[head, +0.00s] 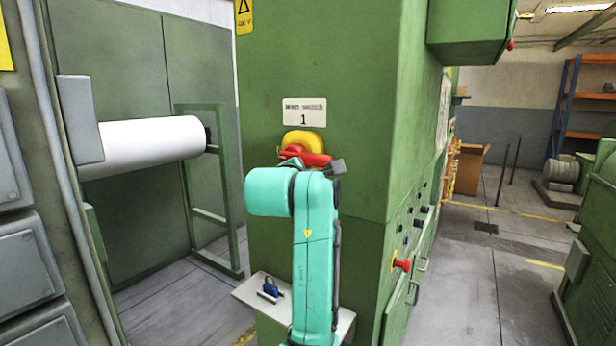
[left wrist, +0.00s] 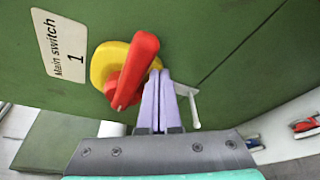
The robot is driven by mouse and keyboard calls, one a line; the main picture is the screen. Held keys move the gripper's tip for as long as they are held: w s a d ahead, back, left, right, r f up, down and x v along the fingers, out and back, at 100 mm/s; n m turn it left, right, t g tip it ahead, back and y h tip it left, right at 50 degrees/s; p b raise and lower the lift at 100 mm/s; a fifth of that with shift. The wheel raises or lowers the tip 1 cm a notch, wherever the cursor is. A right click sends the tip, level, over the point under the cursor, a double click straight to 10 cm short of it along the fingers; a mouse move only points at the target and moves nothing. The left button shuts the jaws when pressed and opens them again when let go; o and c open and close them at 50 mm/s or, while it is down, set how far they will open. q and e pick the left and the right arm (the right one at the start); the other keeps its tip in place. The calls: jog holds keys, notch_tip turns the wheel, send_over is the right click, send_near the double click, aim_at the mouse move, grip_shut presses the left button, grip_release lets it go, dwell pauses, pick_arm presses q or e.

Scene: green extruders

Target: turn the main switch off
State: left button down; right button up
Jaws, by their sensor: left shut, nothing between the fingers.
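The main switch has a yellow round base (head: 305,139) and a red handle (head: 309,156) on the front of a green cabinet, below a white label with a "1". In the head view the handle lies nearly level, its lower part hidden by my teal left arm. In the left wrist view the red handle (left wrist: 135,72) slants across the yellow base (left wrist: 101,66). My left gripper (left wrist: 158,74) is shut and empty, its pale purple fingers close beside the handle and the base's edge. I cannot tell whether they touch. My right gripper is not in view.
A light metal hook-like piece (left wrist: 187,100) stands just right of the fingers. A blue padlock (head: 270,288) lies on a small ledge (head: 250,294) below the switch. A large white roll (head: 150,143) is at left. Red and black knobs line the cabinet's right side. Open floor lies right.

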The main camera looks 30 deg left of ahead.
pick_arm(q)
jog(key=shift+r, duration=0.45)
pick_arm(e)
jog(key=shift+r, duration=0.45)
